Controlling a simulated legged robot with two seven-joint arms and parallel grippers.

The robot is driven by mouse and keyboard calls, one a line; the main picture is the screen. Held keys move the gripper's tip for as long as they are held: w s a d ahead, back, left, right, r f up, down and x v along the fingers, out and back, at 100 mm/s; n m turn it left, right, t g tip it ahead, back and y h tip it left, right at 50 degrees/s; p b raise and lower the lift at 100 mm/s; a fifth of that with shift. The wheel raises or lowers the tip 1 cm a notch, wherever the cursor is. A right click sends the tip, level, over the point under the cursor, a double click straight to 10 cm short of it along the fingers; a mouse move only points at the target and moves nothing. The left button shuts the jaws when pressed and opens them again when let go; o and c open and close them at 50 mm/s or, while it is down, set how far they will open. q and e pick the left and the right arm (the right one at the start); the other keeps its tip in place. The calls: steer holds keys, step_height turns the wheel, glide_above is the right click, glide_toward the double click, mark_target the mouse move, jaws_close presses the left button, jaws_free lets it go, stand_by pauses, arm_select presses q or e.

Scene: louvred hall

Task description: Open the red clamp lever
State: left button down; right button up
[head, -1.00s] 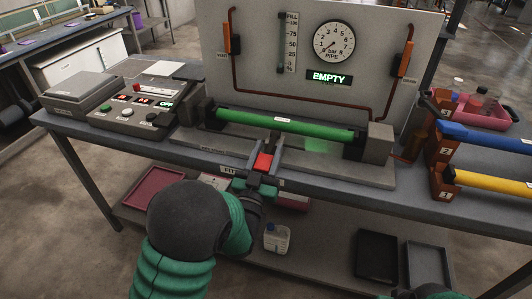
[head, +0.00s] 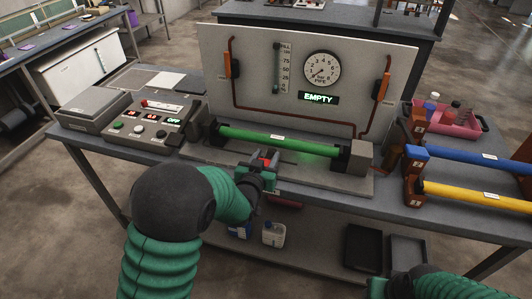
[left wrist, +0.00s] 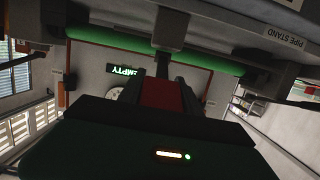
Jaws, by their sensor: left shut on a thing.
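The red clamp lever (head: 265,162) is at the front of the pipe stand, below the green pipe (head: 270,140). My left gripper (head: 262,170) is at the lever and is shut on it, hiding most of it. In the left wrist view the red lever (left wrist: 162,96) lies between the two dark fingers, with the green pipe (left wrist: 200,62) behind. How far the lever is swung cannot be told.
A gauge panel (head: 215,60) stands behind the pipe, its display (head: 318,98) reading EMPTY. A control box (head: 150,125) is at the left. At the right are a blue pipe (head: 470,156), a yellow pipe (head: 475,194) and a pink tray (head: 452,126). A white jug (head: 273,234) stands on the lower shelf.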

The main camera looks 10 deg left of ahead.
arm_select(q)
steer(key=shift+w+r, duration=0.1)
steer(key=shift+r, duration=0.2)
arm_select(e)
steer(key=shift+r, duration=0.15)
arm_select(q)
steer(key=c, duration=0.8)
jaws_free()
steer(key=shift+f, duration=0.1)
steer(key=shift+f, duration=0.1)
